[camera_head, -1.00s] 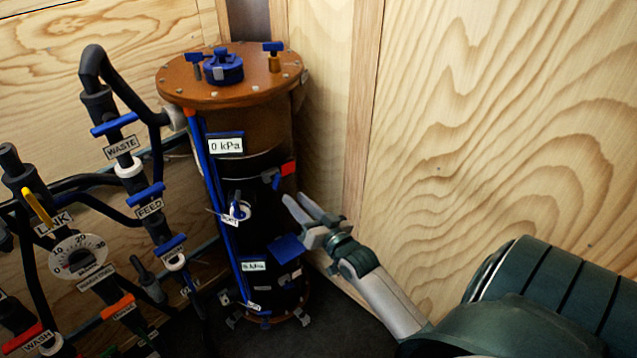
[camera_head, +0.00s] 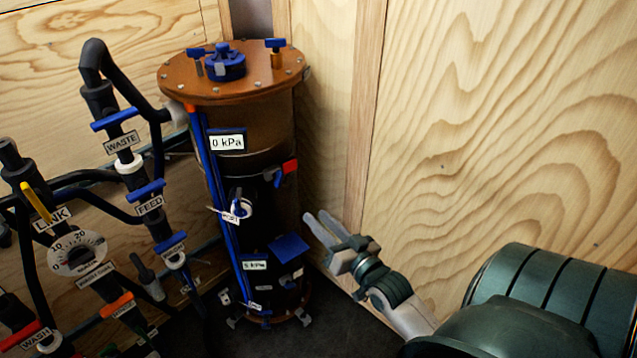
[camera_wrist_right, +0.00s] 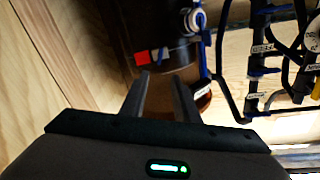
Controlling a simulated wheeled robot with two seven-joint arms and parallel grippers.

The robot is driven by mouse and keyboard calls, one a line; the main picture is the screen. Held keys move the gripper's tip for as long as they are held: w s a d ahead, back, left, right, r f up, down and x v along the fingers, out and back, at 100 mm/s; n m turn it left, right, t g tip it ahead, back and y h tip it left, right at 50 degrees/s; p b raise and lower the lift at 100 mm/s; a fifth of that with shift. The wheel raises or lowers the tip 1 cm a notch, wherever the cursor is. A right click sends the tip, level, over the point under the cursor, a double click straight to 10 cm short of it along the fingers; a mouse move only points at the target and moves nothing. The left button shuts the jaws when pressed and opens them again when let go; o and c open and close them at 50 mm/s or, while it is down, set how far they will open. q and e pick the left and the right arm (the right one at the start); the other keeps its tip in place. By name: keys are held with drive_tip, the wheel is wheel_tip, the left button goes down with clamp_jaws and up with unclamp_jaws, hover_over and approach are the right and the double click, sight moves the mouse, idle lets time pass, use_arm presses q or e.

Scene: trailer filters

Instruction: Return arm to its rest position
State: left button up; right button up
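My right gripper (camera_head: 322,226) is in front of the wooden wall, just right of the filter tank, apart from it. Its two fingers are spread with a gap between them and nothing in it. In the right wrist view, the fingers (camera_wrist_right: 164,84) point toward the dark tank (camera_wrist_right: 165,28), with a gap between them. My right arm comes in from the lower right. The filter tank (camera_head: 254,128) stands upright with a brown lid, blue fittings and "0 kPa" display. My left gripper is not in view.
Black pipes with blue handles (camera_head: 113,121) and labels, including "WASTE" and "FEED", stand left of the tank. A round dial (camera_head: 77,254) is at lower left. The plywood wall (camera_head: 480,130) rises close behind my right arm. Dark floor (camera_head: 345,325) shows below the gripper.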

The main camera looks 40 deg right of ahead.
drive_tip(key=s+a+f+n+g, duration=0.1)
drive_tip(key=a+f+g, duration=0.15)
drive_tip(key=f, duration=0.65)
drive_tip(key=s+a+f+n+g+y, duration=0.15)
drive_tip(key=a+f, duration=0.25)
drive_tip(key=f, duration=0.6)
drive_tip(key=s+a+f+g, duration=0.1)
drive_tip(key=a+f, duration=0.2)
drive_tip(key=f, duration=0.6)
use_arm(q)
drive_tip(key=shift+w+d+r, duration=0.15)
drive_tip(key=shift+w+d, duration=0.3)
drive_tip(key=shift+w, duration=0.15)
use_arm(e)
drive_tip(key=s+a+f+n+g+y, duration=0.1)
drive_tip(key=s+a+f+n+g, duration=0.1)
drive_tip(key=s+a+f, duration=0.5)
drive_tip(key=s+a+f+n+g+y, duration=0.1)
drive_tip(key=s+a+f+n+g, duration=0.2)
drive_tip(key=s+a+f, duration=0.4)
drive_tip(key=s+f, duration=0.4)
drive_tip(key=f, duration=0.4)
drive_tip(key=shift+s+a+f+g, duration=0.15)
drive_tip(key=shift+a+f+g, duration=0.15)
drive_tip(key=shift+a, duration=0.05)
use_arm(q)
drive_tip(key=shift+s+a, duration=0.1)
use_arm(e)
drive_tip(key=shift+n, duration=0.25)
